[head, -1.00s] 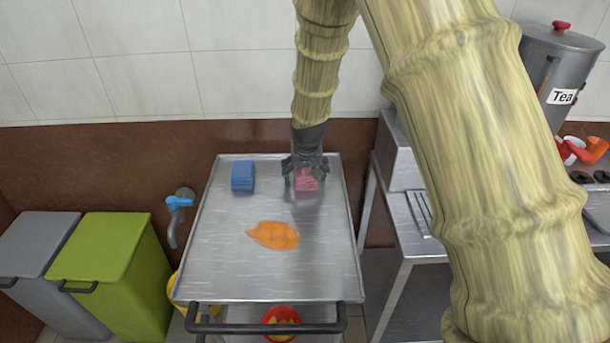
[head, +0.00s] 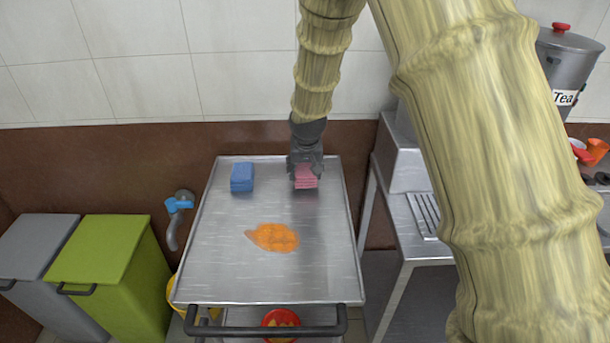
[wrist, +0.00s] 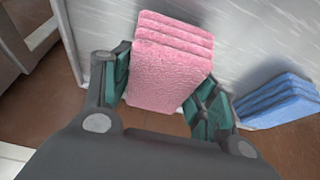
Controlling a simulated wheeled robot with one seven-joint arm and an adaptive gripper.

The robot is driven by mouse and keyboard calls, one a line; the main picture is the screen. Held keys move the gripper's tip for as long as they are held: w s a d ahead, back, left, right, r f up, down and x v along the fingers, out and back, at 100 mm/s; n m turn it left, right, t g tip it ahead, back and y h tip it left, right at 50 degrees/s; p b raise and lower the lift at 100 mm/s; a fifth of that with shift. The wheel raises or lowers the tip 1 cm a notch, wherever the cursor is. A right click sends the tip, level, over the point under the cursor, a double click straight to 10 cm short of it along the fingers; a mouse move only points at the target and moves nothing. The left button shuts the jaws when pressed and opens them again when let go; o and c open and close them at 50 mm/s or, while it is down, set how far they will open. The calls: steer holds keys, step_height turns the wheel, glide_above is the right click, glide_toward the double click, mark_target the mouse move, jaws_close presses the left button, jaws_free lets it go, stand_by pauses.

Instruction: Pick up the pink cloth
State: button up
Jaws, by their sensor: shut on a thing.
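The pink cloth (head: 306,178) is a folded, layered stack at the back right of the steel trolley top (head: 215,265). My gripper (head: 305,170) is above it and shut on it. In the wrist view the pink cloth (wrist: 170,65) sits between the two green-padded fingers of my gripper (wrist: 165,92). I cannot tell for certain whether its underside is clear of the trolley top.
A folded blue cloth (head: 242,177) lies left of the pink one. An orange spill (head: 273,237) covers the trolley's middle. The trolley's front is clear.

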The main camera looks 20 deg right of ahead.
step_height(320, 180, up, 2)
steer(key=shift+r, duration=0.1)
steer(key=s+b, duration=0.1)
steer(key=s, duration=0.4)
steer(key=s+r+b, duration=0.1)
steer(key=s, duration=0.4)
steer(key=s+a, duration=0.1)
steer(key=s, duration=0.5)
steer(key=shift+r+b, duration=0.25)
steer(key=shift+b, duration=0.15)
steer(key=shift+o, duration=1)
steer(key=shift+c, duration=0.5)
